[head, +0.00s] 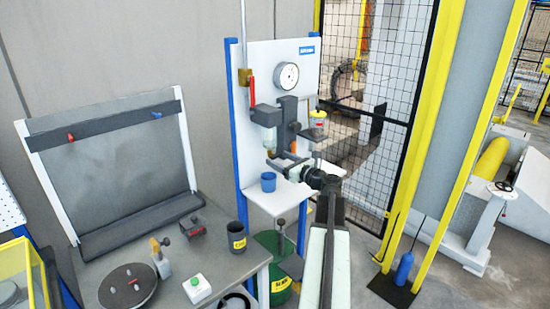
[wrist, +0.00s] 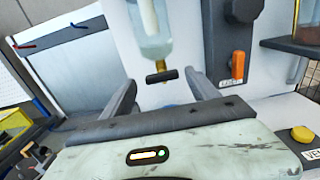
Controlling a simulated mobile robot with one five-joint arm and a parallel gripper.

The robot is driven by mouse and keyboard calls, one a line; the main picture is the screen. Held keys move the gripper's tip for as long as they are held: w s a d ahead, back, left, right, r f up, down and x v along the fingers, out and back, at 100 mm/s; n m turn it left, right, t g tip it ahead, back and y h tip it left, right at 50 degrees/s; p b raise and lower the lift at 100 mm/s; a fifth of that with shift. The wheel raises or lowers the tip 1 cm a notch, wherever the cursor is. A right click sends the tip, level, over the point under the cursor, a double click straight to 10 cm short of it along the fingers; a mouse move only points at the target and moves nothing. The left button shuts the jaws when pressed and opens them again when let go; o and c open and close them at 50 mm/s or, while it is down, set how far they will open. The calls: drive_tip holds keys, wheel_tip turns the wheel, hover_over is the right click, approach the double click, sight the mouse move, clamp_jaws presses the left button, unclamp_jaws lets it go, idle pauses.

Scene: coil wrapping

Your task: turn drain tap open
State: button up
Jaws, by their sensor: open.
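The drain tap (wrist: 162,76) has a black crossbar handle on a small brass fitting under a clear filter bowl (wrist: 152,35). Its handle lies about level across the wrist view. My gripper (wrist: 160,80) is open, with one dark finger on each side of the tap; whether either finger touches it I cannot tell. In the head view the filter bowl (head: 267,136) hangs on the white panel (head: 262,60), and my gripper (head: 281,163) is just below it, largely hiding the tap.
A blue cup (head: 268,183) stands on the white shelf below. An orange lever (wrist: 238,65) is right of the tap, and a yellow button (wrist: 301,134) is at lower right. A gauge (head: 287,76) is above. A workbench (head: 190,265) stands at left, mesh fencing at right.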

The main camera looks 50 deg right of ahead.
sight(277, 157)
drive_tip(key=shift+w+d, duration=0.15)
drive_tip(key=shift+w, duration=0.6)
drive_tip(key=shift+w+d, duration=0.1)
drive_tip(key=shift+w, duration=0.65)
drive_tip(key=c, duration=1.4)
drive_tip(key=shift+o, duration=0.2)
drive_tip(key=shift+n, duration=1.5)
drive_tip(key=o, duration=1.4)
drive_tip(key=shift+c, duration=0.2)
